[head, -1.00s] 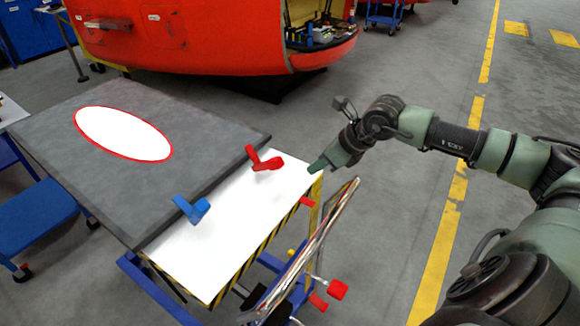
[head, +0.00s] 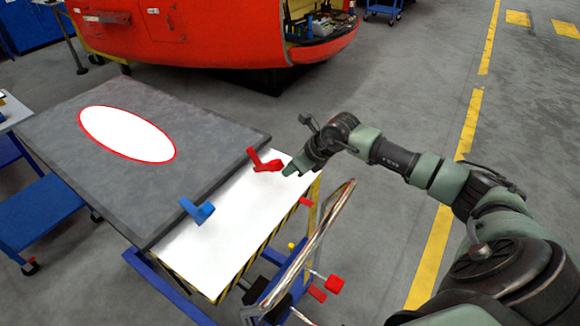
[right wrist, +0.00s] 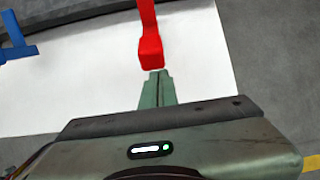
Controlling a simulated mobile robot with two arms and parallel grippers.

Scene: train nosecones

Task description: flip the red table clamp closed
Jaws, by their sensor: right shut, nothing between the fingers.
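The red table clamp (head: 266,162) stands at the edge of the dark grey panel, one arm raised and its foot on the white table top. In the right wrist view the red clamp (right wrist: 150,45) is straight ahead of the fingertips. My right gripper (head: 288,171) is shut and empty, just right of the clamp. In the right wrist view the closed fingertips (right wrist: 158,75) are right by the clamp's near end; I cannot tell whether they touch. My left gripper is not in view.
A blue clamp (head: 197,210) sits further along the same panel edge. The grey panel (head: 190,115) with a white oval lies on the white table top (head: 225,240). A metal cart handle (head: 318,235) rises at the near right side. Open floor lies to the right.

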